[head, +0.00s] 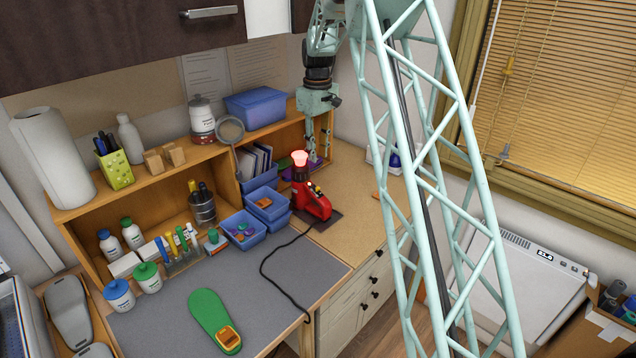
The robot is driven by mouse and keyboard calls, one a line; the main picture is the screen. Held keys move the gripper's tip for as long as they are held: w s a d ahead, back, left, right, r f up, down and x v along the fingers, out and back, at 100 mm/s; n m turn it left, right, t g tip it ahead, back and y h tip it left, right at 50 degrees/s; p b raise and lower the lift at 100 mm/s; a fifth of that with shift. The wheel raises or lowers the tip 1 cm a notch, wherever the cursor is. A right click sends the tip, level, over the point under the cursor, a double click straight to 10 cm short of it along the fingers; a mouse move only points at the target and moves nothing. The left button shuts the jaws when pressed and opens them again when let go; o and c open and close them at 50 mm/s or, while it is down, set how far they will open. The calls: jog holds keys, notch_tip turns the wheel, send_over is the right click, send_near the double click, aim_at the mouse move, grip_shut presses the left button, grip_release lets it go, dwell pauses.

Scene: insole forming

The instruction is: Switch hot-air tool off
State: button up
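The red hot-air tool (313,200) stands on a dark pad at the right of the workbench. Its nozzle (299,159) points up and its tip glows pinkish red. Small buttons or knobs show on its body; I cannot read their setting. A black cable runs from it across the grey mat. My pale green gripper (318,155) points down just behind and to the right of the nozzle, apart from the tool's body. Its fingers look spread, with nothing visible between them.
Blue bins (268,206) stand left of the tool, and a wooden shelf (160,188) lies behind. A round magnifier (230,130) stands near the shelf. A green insole (210,315) lies on the grey mat (185,325). The wooden benchtop (365,225) right of the tool is mostly clear.

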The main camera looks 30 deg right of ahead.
aim_at(317, 189)
jog(key=shift+w+d+f, duration=0.25)
jog(key=shift+f, duration=0.1)
jog(key=shift+f, duration=0.15)
jog(key=shift+f+p, duration=0.8)
jog(key=shift+f, duration=5.95)
jog(key=shift+c, duration=0.5)
grip_shut()
